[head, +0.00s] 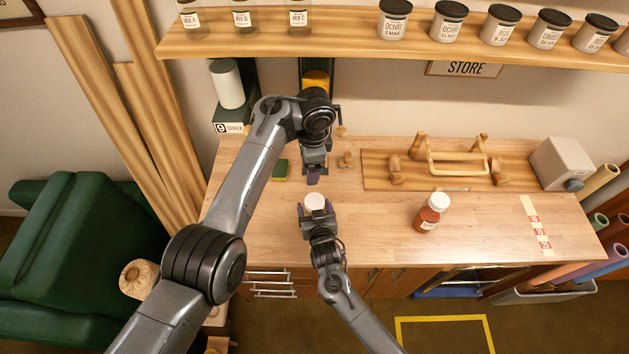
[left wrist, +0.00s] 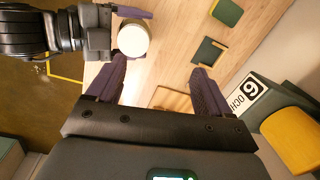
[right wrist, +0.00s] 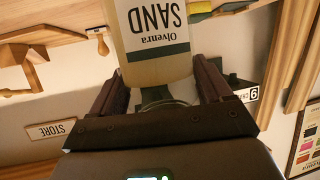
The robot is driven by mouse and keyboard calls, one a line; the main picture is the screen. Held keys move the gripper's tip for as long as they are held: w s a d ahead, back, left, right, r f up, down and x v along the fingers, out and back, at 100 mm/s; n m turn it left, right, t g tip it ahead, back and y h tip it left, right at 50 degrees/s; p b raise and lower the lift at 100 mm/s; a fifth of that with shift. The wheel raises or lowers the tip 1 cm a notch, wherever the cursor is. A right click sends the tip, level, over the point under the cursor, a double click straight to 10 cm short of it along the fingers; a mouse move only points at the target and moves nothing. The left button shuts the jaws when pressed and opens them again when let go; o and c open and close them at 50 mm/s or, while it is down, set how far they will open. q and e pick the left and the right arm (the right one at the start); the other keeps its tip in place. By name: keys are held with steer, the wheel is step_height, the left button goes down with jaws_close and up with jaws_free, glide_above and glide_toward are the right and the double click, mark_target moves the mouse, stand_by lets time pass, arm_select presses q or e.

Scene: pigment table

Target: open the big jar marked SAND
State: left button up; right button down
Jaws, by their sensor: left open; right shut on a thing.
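The SAND jar (right wrist: 158,40) shows in the right wrist view, cream with a white label that reads upside down there. My right gripper (head: 317,212) is shut on it near the front of the bench. Its round white top (head: 314,201) faces up in the head view and also shows in the left wrist view (left wrist: 133,40). My left gripper (head: 313,180) is open and empty, just behind the jar. In the left wrist view the white top lies beyond the tip of the left-hand finger, not between the fingers. I cannot tell whether they touch.
A red bottle (head: 429,215) with a white cap stands to the right. A wooden rack (head: 457,157) and a grey box (head: 561,163) stand at the back right. The bench front is clear between jar and bottle.

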mark_target(315, 200)
arm_select(q)
steer(key=s+f+m, duration=0.1)
steer(key=m, duration=0.3)
steer(key=s+d+f+m, duration=0.1)
steer(key=m, duration=0.2)
steer(key=s+f+m, duration=0.1)
steer(key=m, duration=0.3)
steer(key=shift+d+f+m+g+h, duration=0.2)
steer(key=shift+f+m+g+h, duration=0.1)
steer(key=shift+h, duration=0.1)
step_height(315, 200, down, 7)
steer(key=shift+s+r, duration=0.1)
steer(key=shift+s, duration=0.05)
steer(key=shift+f, duration=0.75)
